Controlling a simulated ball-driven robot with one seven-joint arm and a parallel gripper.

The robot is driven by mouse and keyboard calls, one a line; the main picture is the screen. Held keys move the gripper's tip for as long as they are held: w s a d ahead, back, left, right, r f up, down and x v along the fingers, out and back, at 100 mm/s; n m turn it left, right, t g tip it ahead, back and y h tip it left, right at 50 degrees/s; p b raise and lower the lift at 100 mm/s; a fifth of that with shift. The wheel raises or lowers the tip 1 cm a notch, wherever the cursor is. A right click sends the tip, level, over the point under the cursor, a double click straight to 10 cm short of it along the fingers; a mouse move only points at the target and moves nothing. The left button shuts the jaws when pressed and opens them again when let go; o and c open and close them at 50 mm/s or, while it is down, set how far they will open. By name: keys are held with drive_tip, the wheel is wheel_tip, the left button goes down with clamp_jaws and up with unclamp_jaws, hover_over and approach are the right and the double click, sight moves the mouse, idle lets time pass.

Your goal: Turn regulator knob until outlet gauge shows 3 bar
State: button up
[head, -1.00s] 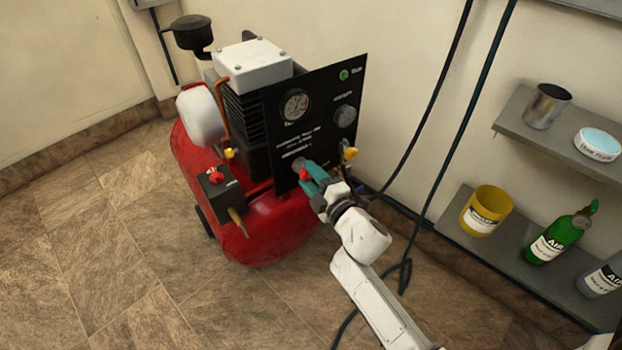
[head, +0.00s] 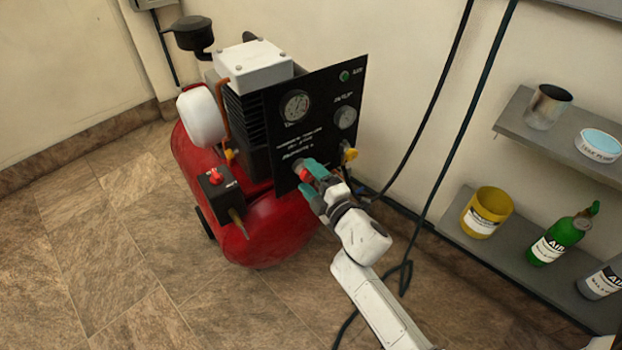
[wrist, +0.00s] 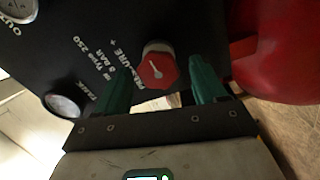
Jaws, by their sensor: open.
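The regulator knob (wrist: 157,70), red with a white pointer, sits on the black panel (wrist: 90,25). In the head view the knob (head: 304,175) shows at the panel's lower part. My gripper (wrist: 160,66) is open, one teal finger on each side of the knob, with gaps showing. The gripper (head: 310,181) is close in front of the panel in the head view. The outlet gauge (head: 345,117) is the panel's right gauge; its reading is too small to tell. In the wrist view the outlet gauge (wrist: 18,8) is cut off at the top left corner.
The tank gauge (head: 295,106) is left of the outlet gauge. The red compressor tank (head: 265,230) lies below the panel. Hoses (head: 450,130) hang at the right, near shelves with containers.

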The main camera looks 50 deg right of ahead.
drive_tip(key=shift+s, duration=0.1)
drive_tip(key=v, duration=1)
drive_tip(key=shift+s, duration=0.3)
